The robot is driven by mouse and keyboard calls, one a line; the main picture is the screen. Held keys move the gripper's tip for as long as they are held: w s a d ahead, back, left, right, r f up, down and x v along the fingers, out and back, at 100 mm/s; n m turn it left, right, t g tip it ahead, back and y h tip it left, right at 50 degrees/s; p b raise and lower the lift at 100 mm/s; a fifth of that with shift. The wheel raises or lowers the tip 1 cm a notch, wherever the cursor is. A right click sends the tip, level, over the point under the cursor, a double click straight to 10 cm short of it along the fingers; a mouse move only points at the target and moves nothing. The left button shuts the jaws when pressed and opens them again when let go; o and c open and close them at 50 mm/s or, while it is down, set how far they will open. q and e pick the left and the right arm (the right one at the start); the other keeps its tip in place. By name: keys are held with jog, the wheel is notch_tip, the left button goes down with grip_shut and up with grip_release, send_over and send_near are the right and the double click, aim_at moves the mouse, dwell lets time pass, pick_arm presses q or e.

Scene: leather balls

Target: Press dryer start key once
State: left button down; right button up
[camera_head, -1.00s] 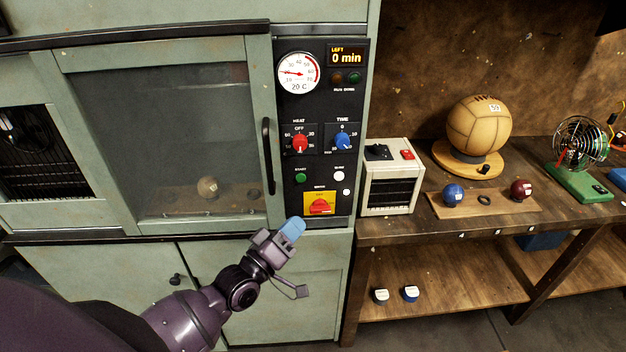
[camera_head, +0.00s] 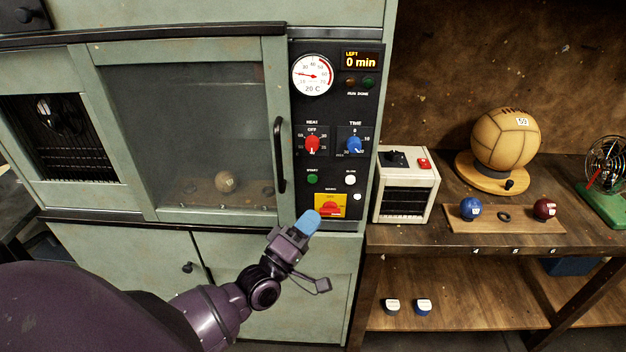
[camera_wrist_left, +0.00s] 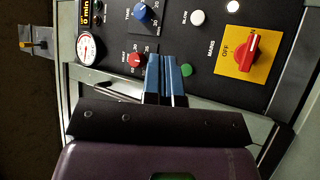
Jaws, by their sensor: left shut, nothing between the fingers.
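The dryer's black control panel (camera_head: 335,130) carries a green start key (camera_head: 312,179) under the label START, at the panel's lower left. In the left wrist view the green start key (camera_wrist_left: 186,70) shows just right of my fingertips. My left gripper (camera_head: 309,222) is shut and empty, its blue fingertips in front of the panel's lower edge, below the start key. In the left wrist view the blue fingers (camera_wrist_left: 165,78) lie together. Contact with the panel cannot be told. The display (camera_head: 361,60) reads 0 min. My right gripper is not in view.
A white blow button (camera_head: 350,179), red heat knob (camera_head: 313,144) and blue time knob (camera_head: 354,145) are near. The door handle (camera_head: 280,155) stands left of the panel. A small heater (camera_head: 405,185) stands on the bench at right.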

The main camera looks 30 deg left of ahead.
aim_at(312, 180)
pick_arm(q)
jog(key=shift+a, duration=0.1)
jog(key=w+a+b, duration=0.1)
jog(key=w, duration=0.1)
jog(key=w+a+b, duration=0.1)
jog(key=w+a, duration=0.1)
jog(key=w, duration=0.1)
jog(key=w+a+b, duration=0.1)
jog(key=w, duration=0.1)
jog(key=shift+w+a, duration=0.25)
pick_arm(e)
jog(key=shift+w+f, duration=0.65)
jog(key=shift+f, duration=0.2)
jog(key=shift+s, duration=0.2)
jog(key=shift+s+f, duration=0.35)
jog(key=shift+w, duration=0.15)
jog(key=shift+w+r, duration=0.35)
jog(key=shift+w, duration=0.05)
